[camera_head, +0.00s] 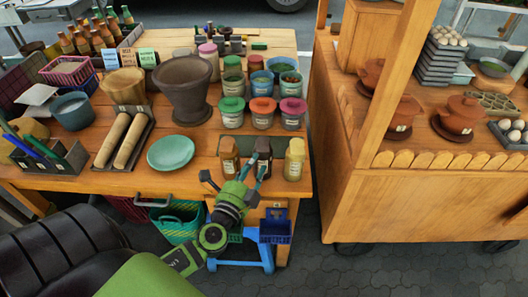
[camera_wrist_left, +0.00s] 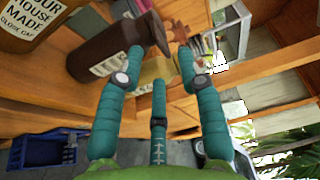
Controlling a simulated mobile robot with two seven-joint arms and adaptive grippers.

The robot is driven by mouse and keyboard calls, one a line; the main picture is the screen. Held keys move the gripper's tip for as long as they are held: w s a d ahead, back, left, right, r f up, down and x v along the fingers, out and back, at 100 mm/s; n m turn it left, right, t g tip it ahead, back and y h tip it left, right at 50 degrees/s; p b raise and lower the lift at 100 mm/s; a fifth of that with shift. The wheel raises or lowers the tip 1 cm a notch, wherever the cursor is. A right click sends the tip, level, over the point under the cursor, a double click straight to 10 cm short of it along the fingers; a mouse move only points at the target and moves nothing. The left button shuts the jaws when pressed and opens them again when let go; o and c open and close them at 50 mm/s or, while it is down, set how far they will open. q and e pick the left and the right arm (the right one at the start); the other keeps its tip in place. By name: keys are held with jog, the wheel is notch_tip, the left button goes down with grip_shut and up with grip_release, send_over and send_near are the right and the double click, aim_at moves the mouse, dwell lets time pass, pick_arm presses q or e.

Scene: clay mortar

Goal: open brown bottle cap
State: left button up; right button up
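Three bottles stand at the table's front edge in the head view: a brown bottle (camera_head: 229,157), a darker brown bottle (camera_head: 262,150) and a yellowish bottle (camera_head: 294,160). My left gripper (camera_head: 238,174) is just in front of the brown bottles, its teal fingers spread. In the left wrist view, the open left gripper (camera_wrist_left: 162,58) has a dark brown bottle (camera_wrist_left: 100,55) partly behind its left finger. That bottle's dark top (camera_wrist_left: 155,32) shows between the fingertips; I cannot tell whether they touch. A labelled brown bottle (camera_wrist_left: 35,22) is at upper left. My right gripper is out of view.
A green basket (camera_head: 178,222) and blue bin (camera_head: 275,231) are below the edge. A wooden cart (camera_head: 430,195) stands right.

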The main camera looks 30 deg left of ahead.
aim_at(260, 157)
pick_arm(q)
jog(key=p+x, duration=0.1)
jog(key=x, duration=0.2)
jog(key=shift+w, duration=0.7)
jog(key=shift+f, duration=0.1)
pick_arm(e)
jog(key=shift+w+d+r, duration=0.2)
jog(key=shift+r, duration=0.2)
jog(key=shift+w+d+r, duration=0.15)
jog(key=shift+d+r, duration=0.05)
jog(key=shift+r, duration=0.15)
pick_arm(q)
grip_shut()
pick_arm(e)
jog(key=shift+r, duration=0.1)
